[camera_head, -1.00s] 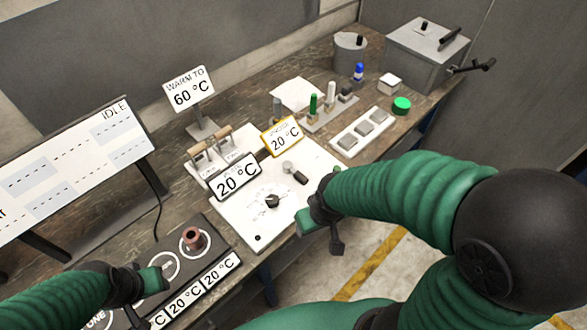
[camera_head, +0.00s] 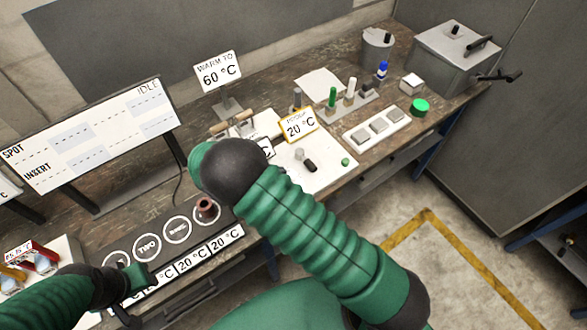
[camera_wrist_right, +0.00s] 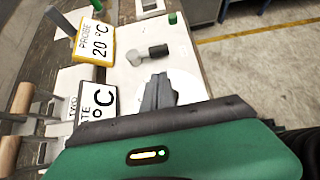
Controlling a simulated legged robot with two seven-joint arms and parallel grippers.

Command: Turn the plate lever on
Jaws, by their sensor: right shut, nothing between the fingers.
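Two wooden-handled levers stand side by side on the left part of the white panel (camera_head: 335,170). In the head view one handle (camera_head: 217,128) is left of the other (camera_head: 243,115). In the wrist view both handles, upper (camera_wrist_right: 20,98) and lower (camera_wrist_right: 8,157), are at the left edge. I cannot tell which is the plate lever. My right gripper (camera_wrist_right: 161,92) is shut and empty above the panel's dial (camera_wrist_right: 190,88), apart from the levers. My right arm hides it in the head view. My left gripper (camera_head: 125,300) is low left; its finger state is unclear.
A 60 °C sign (camera_head: 217,70) stands behind. Vials and a grey box (camera_head: 455,60) are at the right.

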